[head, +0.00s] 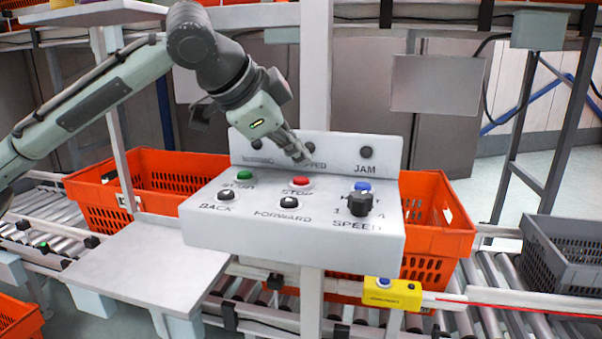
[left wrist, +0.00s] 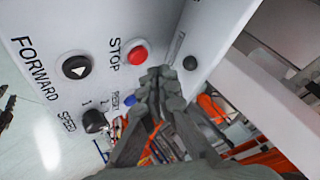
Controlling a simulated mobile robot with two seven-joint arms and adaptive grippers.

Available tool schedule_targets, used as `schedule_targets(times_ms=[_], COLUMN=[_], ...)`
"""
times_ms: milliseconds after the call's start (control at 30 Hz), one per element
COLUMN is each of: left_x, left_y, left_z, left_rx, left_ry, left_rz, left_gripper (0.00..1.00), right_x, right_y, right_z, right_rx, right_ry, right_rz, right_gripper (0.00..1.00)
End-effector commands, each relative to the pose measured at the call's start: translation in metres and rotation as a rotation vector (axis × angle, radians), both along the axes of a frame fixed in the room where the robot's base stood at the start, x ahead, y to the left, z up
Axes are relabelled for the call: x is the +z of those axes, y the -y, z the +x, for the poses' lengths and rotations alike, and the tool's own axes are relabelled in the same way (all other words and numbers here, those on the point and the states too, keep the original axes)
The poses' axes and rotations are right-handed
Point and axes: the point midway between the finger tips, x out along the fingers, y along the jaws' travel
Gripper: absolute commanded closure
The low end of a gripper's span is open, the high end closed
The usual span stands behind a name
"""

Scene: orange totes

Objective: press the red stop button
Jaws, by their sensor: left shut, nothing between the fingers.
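The red stop button (head: 301,181) sits in the upper row of the white control panel (head: 290,238), between a green button (head: 244,174) and a blue button (head: 362,186). My left gripper (head: 304,161) is shut and empty, its fingertips just above and behind the red button in the head view. In the left wrist view the red button (left wrist: 137,55) shows beside the STOP label, uncovered, with the shut fingertips (left wrist: 160,75) a little below and right of it. A gap seems to lie between fingertips and button. My right gripper is not in view.
Black BACK (head: 225,195) and FORWARD (head: 289,202) buttons and a black SPEED knob (head: 360,203) stand on the same panel. A raised back plate (head: 375,152) rises behind the buttons. Orange totes (head: 437,225) sit on rollers behind, and a grey tote (head: 570,255) stands at right.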

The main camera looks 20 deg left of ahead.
Motion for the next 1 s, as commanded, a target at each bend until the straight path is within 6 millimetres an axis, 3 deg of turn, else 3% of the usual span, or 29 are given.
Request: schedule_targets(times_ms=[33,167,400,1000], left_x=[0.01,0.022,0.041,0.042], left_y=[0.0,0.0,0.001,0.0], left_z=[0.0,0.0,0.0,0.0], left_rx=[0.0,-0.001,-0.001,0.0], left_ry=[0.0,-0.001,0.001,0.0], left_rz=[0.0,0.0,-0.001,0.0], left_gripper=[1.0,1.0,1.0,1.0], right_x=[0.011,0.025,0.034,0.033], right_y=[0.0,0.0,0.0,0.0], right_z=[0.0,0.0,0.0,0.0], right_rx=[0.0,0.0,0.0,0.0], right_ry=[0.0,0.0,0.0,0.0], right_rz=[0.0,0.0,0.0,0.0], right_gripper=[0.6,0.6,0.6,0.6])
